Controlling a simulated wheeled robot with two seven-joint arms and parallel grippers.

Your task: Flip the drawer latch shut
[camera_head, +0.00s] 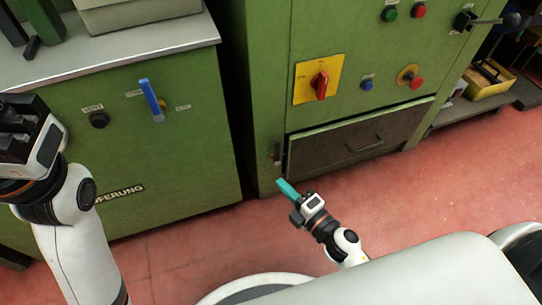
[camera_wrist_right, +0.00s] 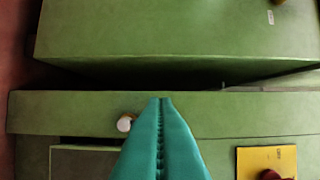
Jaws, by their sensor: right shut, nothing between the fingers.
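The drawer (camera_head: 362,140) is a dark grey-brown front with a handle, low in the right green cabinet, and it looks closed. The latch (camera_head: 277,153) is a small dark upright piece on the frame beside the drawer's left edge. In the right wrist view, the latch (camera_wrist_right: 125,123) shows a pale round end just left of my fingertips. My right gripper (camera_head: 284,186) has teal fingers, shut and empty, below the latch in the head view. Contact with the latch cannot be told. My left gripper (camera_head: 18,125) is at the far left; its finger opening is unclear.
A yellow plate with a red rotary switch (camera_head: 319,84) sits above the drawer. A left green cabinet (camera_head: 190,140) with a blue lever (camera_head: 151,99) stands across a dark gap. Red floor (camera_head: 210,228) is clear in front. A yellow crate (camera_head: 488,82) is at the right.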

